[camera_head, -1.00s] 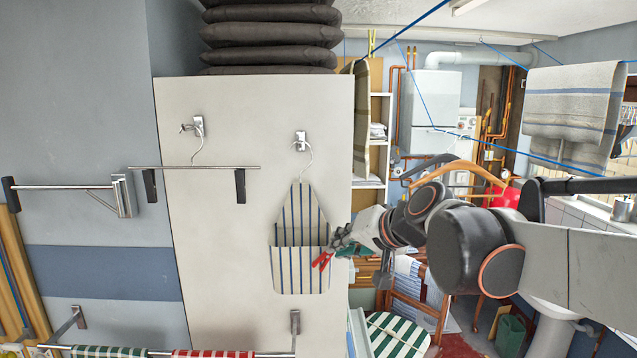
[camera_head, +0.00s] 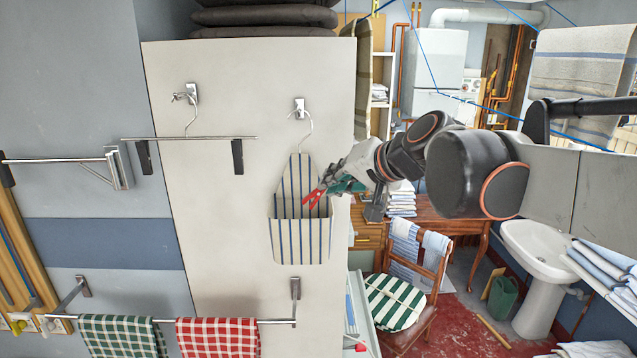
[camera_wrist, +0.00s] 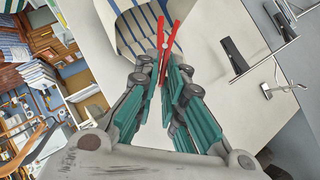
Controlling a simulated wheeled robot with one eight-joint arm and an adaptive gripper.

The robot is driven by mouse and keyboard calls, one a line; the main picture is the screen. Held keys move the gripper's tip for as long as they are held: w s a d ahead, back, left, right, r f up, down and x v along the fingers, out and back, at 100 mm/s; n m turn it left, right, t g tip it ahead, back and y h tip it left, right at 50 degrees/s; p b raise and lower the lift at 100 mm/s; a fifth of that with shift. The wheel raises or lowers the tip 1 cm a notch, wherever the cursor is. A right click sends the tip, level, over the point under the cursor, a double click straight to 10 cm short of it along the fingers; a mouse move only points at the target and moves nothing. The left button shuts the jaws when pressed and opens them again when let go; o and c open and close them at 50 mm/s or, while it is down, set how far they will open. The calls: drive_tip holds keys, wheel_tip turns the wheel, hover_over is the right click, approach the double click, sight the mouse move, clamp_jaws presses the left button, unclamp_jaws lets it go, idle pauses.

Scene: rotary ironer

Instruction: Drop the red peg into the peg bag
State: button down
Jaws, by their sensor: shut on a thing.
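The red peg (camera_head: 313,198) is held in the fingertips of my gripper (camera_head: 329,188), and it also shows in the wrist view (camera_wrist: 165,42). My gripper (camera_wrist: 167,78) is shut on it, with the peg sticking out beyond the teal finger pads. The peg bag (camera_head: 300,238) is cream with blue stripes and hangs from a hook on the white panel. In the head view the peg overlaps the bag's upper part, at about the height of the pocket opening. In the wrist view the striped bag (camera_wrist: 135,32) lies just beyond the peg. I cannot tell whether the peg is inside the opening.
A bare hanger bar (camera_head: 190,138) hangs left of the bag. A lower rail carries a green checked cloth (camera_head: 122,337) and a red checked cloth (camera_head: 217,336). A wooden chair with a striped cushion (camera_head: 395,302) stands right of the panel.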

drive_tip(key=w+a+f+b, duration=0.1)
drive_tip(key=w+a+b, duration=0.1)
drive_tip(key=w, duration=0.3)
drive_tip(key=shift+a+f, duration=0.35)
drive_tip(key=shift+a, duration=0.45)
drive_tip(key=shift+w, duration=0.1)
drive_tip(key=c, duration=1.6)
unclamp_jaws()
drive_tip(key=o, duration=0.5)
